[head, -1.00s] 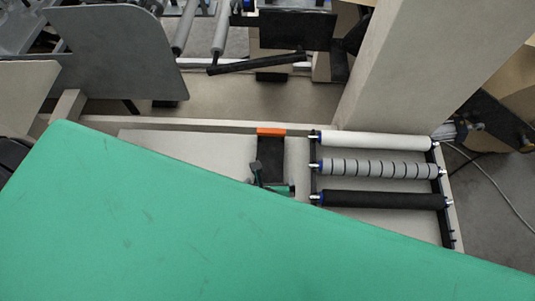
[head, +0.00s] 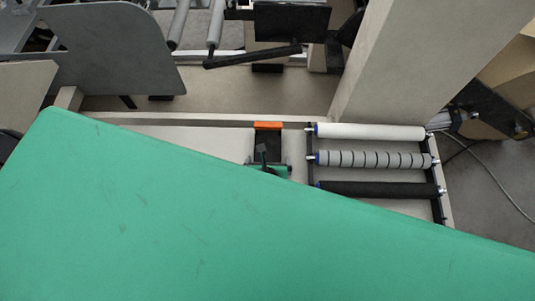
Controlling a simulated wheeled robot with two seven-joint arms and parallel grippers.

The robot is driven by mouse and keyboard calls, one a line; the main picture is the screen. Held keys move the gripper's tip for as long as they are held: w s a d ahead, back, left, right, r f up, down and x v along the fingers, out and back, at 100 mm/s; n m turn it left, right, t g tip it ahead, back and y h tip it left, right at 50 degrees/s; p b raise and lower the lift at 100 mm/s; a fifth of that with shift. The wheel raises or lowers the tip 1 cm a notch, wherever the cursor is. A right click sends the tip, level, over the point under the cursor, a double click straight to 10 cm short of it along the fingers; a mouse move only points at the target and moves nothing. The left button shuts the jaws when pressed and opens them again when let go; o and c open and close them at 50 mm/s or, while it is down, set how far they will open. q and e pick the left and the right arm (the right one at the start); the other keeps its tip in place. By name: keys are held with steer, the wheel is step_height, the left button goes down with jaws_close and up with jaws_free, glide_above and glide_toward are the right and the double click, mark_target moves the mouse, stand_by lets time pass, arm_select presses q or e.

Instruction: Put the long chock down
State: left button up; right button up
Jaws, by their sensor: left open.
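A small dark shape that looks like my left gripper (head: 271,163) pokes out past the far edge of the large green surface. Its jaws look apart, and the arm behind it is hidden. A small green piece (head: 282,171) shows beside the jaws. I cannot tell whether this is the long chock or part of something else. No other thing can be made out clearly as the long chock. My right gripper is not in view.
The scuffed green surface (head: 150,215) fills the lower picture and hides what lies behind it. Beyond it, an orange block (head: 268,126) tops a black strip. White (head: 370,132), grey-banded (head: 375,159) and black (head: 380,189) rollers lie at right. A beige post (head: 385,60) rises behind them.

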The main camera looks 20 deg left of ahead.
mark_target(267, 156)
arm_select(q)
steer(key=x, duration=0.1)
steer(key=p+x, duration=0.1)
steer(key=x, duration=0.1)
steer(key=shift+w+a+r, duration=0.1)
steer(key=shift+w+a, duration=0.15)
steer(key=shift+w, duration=0.1)
steer(key=shift+w+f, duration=0.25)
steer(key=shift+f, duration=0.05)
steer(key=c, duration=1.5)
steer(key=shift+r, duration=0.15)
